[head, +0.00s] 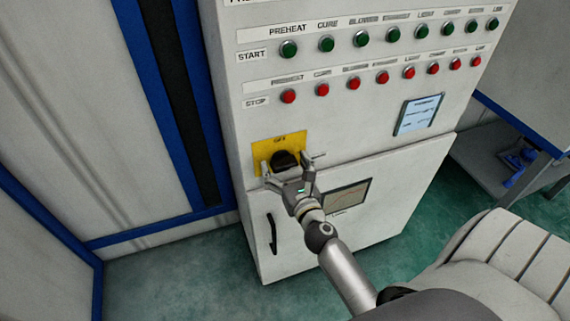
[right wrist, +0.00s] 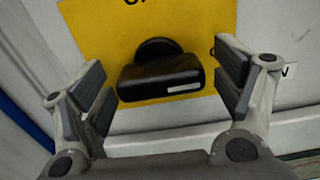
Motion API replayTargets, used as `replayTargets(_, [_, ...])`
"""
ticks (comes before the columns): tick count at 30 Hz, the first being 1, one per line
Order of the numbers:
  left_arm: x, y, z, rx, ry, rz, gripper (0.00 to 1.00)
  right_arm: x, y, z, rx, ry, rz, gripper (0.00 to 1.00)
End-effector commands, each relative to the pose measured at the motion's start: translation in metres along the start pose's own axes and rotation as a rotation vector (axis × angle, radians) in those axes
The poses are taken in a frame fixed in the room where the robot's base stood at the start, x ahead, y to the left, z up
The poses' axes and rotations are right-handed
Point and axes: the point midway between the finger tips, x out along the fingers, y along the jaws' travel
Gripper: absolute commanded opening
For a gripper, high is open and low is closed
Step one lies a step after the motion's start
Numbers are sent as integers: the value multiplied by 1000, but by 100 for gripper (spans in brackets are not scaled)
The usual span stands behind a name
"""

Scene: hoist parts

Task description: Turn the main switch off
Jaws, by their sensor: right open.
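The main switch is a black rotary knob (head: 286,158) on a yellow plate (head: 262,152), low on the left of the grey control cabinet. In the right wrist view the knob (right wrist: 160,78) has a wide grip bar lying nearly level in the picture, with a small white mark near its right end. My right gripper (head: 285,164) is open in front of the switch. In the wrist view its fingers stand on either side of the knob, with a visible gap at the right; contact at the left is unclear. Lettering above the knob is partly cut off there. My left gripper is not in view.
Rows of green start buttons (head: 361,40) and red stop buttons (head: 354,84) sit above the switch. A small display (head: 419,114) is to the right. A cabinet door with a black handle (head: 271,234) lies below. A blue-framed wall panel stands at left.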

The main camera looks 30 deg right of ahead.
Motion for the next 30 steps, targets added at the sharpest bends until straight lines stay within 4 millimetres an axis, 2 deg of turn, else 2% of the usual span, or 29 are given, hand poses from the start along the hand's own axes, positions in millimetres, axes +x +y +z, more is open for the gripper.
replayTargets(8, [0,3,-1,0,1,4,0,1,0,0,0,0,0,84])
replayTargets(18, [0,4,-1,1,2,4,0,1,0,0,0,0,0,41])
replayTargets(30, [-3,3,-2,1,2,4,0,1,0,0,-79,1,0,40])
